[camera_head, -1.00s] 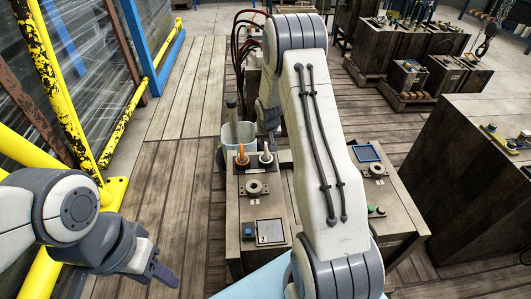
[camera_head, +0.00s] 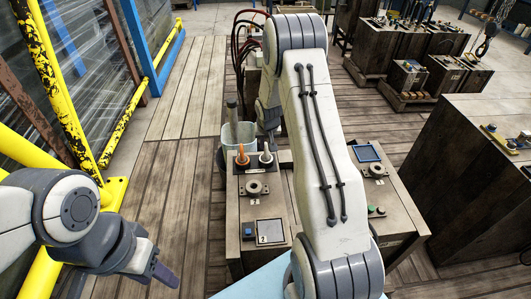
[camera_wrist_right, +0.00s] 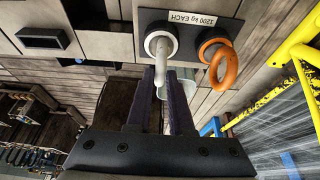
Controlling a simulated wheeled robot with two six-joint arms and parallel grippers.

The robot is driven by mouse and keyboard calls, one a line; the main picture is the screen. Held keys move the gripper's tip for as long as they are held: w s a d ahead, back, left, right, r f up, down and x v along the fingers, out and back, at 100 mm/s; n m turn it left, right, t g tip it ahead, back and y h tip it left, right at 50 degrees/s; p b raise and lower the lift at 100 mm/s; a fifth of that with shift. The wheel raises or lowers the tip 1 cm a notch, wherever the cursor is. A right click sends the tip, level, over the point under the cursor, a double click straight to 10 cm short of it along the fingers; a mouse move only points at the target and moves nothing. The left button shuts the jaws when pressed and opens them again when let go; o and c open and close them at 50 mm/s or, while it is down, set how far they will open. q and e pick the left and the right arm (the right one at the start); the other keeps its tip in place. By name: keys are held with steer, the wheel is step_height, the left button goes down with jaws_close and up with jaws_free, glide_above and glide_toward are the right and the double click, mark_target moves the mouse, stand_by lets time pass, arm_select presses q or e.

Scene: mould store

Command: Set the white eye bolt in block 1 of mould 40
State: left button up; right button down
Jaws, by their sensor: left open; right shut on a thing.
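The white eye bolt (camera_head: 265,158) stands on a dark plate on the left block, beside the orange eye bolt (camera_head: 243,157). In the right wrist view the white eye bolt (camera_wrist_right: 160,48) still sits at the plate, with its ring between the fingers of my right gripper (camera_wrist_right: 163,82), which is shut on it. In the head view my right gripper (camera_head: 269,128) is partly hidden by my arm. My left gripper (camera_head: 165,273) is open and empty, low at the left. The left block (camera_head: 233,215) has a round boss (camera_head: 257,187) with a small label, too small to read surely.
A grey bucket (camera_head: 238,133) stands behind the left block. A framed plate (camera_head: 269,231) lies at its front. The right block carries another boss (camera_head: 376,170), a blue frame (camera_head: 366,153) and green and red buttons (camera_head: 376,211). Yellow rails (camera_head: 60,90) stand at left.

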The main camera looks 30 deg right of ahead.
steer(key=shift+r, duration=0.2)
steer(key=shift+r+p, duration=1.65)
steer(key=shift+r, duration=0.3)
